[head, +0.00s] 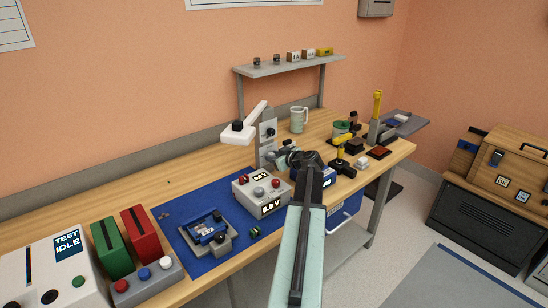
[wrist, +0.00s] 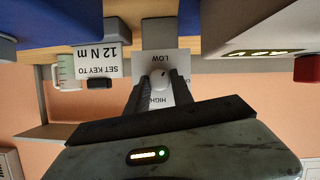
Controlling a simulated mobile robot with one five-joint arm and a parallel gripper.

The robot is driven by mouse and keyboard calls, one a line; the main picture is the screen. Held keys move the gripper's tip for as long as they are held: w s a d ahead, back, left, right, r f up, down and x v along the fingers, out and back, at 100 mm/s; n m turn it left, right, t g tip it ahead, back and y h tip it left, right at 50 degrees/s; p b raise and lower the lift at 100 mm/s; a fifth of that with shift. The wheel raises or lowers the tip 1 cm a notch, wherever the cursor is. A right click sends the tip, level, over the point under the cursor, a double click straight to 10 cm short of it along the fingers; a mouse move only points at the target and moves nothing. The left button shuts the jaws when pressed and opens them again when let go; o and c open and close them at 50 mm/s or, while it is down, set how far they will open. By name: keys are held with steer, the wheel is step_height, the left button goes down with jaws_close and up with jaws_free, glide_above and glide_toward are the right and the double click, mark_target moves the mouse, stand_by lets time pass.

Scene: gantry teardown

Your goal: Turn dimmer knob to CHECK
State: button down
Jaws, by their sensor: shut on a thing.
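The plate reads LOW on one side of the knob and HIGH on the other; I cannot see a CHECK mark. My gripper (wrist: 159,84) has its two dark fingers on opposite sides of the knob and is shut on it. In the head view my gripper (head: 284,152) reaches over the bench beside the grey lamp post; I cannot make out the knob's setting there.
A white lamp head (head: 238,132) stands near the gripper. A power box (head: 262,192) showing 0.0 V and a blue mat (head: 190,250) lie in front. A card (wrist: 100,62) reads SET KEY TO 12 N m. A mug (head: 299,120) and several tools stand to the right.

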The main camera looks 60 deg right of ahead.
steer(key=shift+s+d+f+m+t+y+b, duration=0.1)
steer(key=shift+m+t+y+b, duration=0.4)
steer(key=shift+m+y, duration=0.6)
steer(key=shift+s+d+f+m+t+y+b, duration=0.1)
steer(key=shift+m+t+y+b, duration=0.4)
steer(key=shift+m, duration=1.05)
steer(key=shift+d+f+m+t+y+b, duration=0.1)
steer(key=shift+m+t+y+b, duration=0.1)
steer(key=shift+m+y+b, duration=0.75)
steer(key=shift+r+m, duration=0.1)
steer(key=shift+m, duration=0.4)
steer(key=c, duration=1.1)
jaws_free()
steer(key=p+v, duration=0.2)
steer(key=v, duration=0.6)
